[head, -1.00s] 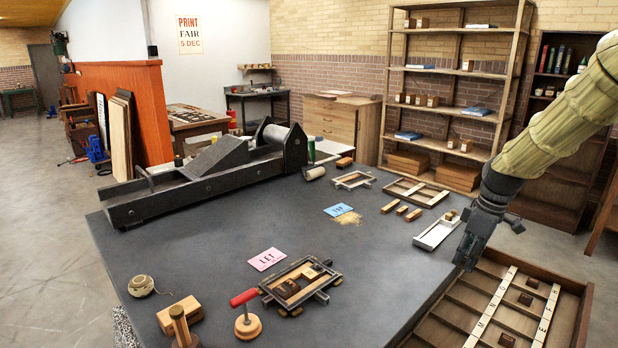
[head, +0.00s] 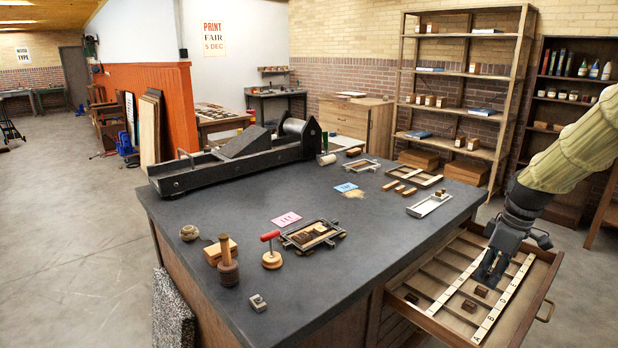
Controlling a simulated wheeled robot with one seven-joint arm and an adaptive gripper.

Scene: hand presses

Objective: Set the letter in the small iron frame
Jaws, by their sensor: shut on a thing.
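My gripper (head: 487,279) points down into the open type drawer (head: 431,324) at the right of the table. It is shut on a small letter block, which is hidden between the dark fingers. Dark letter blocks lie in the drawer, one (head: 481,291) just below the fingertips, one (head: 469,306) nearer, and another (head: 411,298) to the left. A small iron frame (head: 336,223) lies on the table behind the red-handled tool, with wooden and dark blocks inside it.
A pink card (head: 286,219) lies beside the near frame, a blue card (head: 345,187) farther back. A red-handled tool (head: 271,256), wooden mallet (head: 228,270) and small metal piece (head: 258,303) stand at the front. A white tray (head: 430,204) lies at right.

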